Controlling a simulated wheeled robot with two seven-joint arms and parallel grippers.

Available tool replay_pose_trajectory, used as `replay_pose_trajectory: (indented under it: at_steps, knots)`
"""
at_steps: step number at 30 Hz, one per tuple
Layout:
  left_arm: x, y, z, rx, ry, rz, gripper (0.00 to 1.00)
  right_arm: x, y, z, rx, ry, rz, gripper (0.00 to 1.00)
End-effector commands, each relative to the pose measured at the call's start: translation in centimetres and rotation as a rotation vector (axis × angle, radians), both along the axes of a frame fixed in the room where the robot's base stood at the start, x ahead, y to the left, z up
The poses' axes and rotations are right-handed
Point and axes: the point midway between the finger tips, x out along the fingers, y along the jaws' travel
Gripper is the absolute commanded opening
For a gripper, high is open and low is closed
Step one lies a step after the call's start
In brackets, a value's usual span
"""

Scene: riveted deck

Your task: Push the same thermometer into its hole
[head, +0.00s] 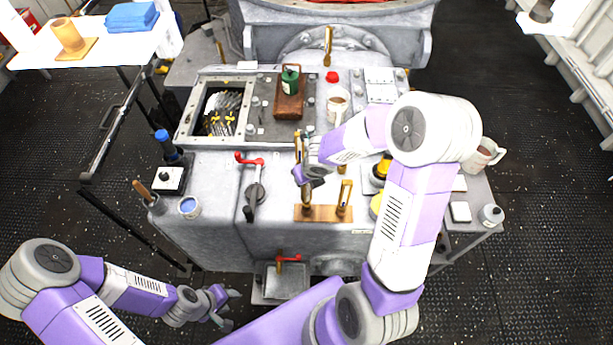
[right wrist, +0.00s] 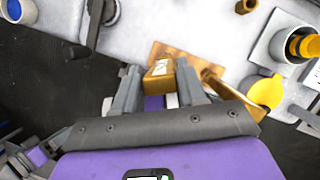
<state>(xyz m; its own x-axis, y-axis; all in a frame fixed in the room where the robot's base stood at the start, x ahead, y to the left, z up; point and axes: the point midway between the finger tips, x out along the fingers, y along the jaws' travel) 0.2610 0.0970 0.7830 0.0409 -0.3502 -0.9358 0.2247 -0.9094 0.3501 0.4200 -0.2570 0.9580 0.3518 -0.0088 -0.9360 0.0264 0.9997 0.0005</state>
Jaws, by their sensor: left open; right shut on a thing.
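A brass thermometer (head: 306,197) stands near upright over the left part of a copper-coloured strip (head: 323,213) on the front of the machine. My right gripper (head: 305,176) is shut on it; its brass body (right wrist: 160,69) shows between the fingers in the right wrist view. The hole under it is hidden, and how deep its lower end sits cannot be told. A second brass thermometer (head: 344,196) stands at the strip's right part, just beside the gripper. My left gripper (head: 228,305) is open and empty, low in front of the machine.
A red-handled lever (head: 254,180) is left of the strip. A yellow-and-black item (head: 380,170) and a yellow disc (right wrist: 263,91) are close on its right. A blue-filled cup (head: 189,207) stands at the deck's left corner. The front deck between cup and lever is clear.

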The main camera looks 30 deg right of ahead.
Motion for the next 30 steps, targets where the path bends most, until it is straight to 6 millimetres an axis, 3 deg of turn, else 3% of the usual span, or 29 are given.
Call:
replay_pose_trajectory:
  at_steps: [30]
  knots:
    - [0.0, 0.0, -1.1, 0.0, 0.0, 0.0, 0.43, 0.0, 0.0, -1.2, 0.0, -0.001, 0.001, 0.09]
